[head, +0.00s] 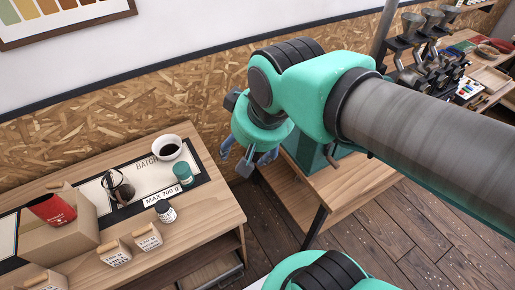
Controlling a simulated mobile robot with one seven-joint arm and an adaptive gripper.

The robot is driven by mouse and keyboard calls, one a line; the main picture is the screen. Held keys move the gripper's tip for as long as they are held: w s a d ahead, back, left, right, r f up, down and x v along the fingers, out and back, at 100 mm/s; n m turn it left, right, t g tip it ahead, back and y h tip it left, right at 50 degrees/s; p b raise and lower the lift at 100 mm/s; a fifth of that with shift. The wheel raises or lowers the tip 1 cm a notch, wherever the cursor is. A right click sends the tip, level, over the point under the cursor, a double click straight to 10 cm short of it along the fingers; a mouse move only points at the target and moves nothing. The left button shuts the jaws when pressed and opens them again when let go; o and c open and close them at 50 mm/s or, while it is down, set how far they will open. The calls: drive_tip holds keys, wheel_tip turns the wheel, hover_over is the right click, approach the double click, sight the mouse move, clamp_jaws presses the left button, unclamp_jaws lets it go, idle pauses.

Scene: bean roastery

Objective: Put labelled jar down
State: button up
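A small dark jar with a white label (166,211) stands upright on the wooden table (205,222), beside the "MAX 700 g" strip at the front edge of the batch mat. My gripper (247,160) hangs to the right of the table's right edge, apart from the jar. No jar shows in it. Its fingers are small and partly under my wrist, so how far they are spread is not clear.
On the batch mat (142,162) are a white cup of dark contents (167,148), a teal tin (183,173) and dark-framed glasses or a similar item (118,186). A cardboard box (60,238) holds a red packet (52,208). Labelled wooden-handled blocks (148,237) line the front.

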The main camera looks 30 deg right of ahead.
drive_tip(key=s, duration=0.1)
drive_tip(key=s+d, duration=0.1)
drive_tip(key=s, duration=0.1)
drive_tip(key=shift+s+d+r+n+t, duration=0.1)
drive_tip(key=shift+d+r+n+t, duration=0.2)
drive_tip(key=shift+f+b, duration=0.65)
drive_tip(key=shift+b, duration=0.05)
idle(0.9)
